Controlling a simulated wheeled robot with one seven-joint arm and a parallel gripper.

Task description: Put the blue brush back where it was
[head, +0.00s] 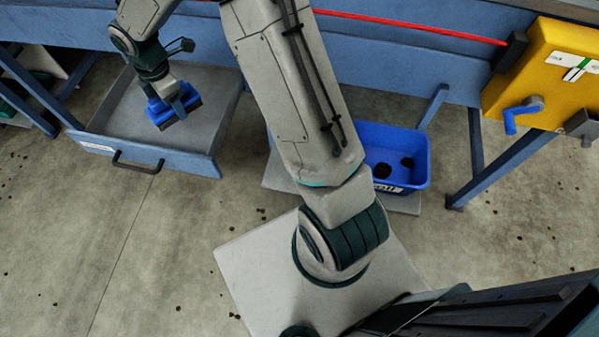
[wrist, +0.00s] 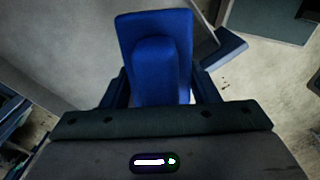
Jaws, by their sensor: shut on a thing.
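The blue brush (head: 172,108) is held by my gripper (head: 165,90) at the left of the head view. It has a blue body and dark bristles on its lower side. In the wrist view the brush (wrist: 154,55) fills the middle, with the dark fingers (wrist: 158,90) on either side of its raised grip. In the head view the brush is over the open grey drawer (head: 200,135), which has a blue front and a black handle. I cannot tell whether the brush touches the drawer floor. The part of the drawer that shows looks empty.
A blue bin (head: 405,165) with dark lumps in it stands right of my arm. A yellow box (head: 545,75) with a blue crank handle (head: 523,112) is at the upper right. Blue frame legs stand on both sides. The concrete floor in front is mostly clear, with small dark crumbs.

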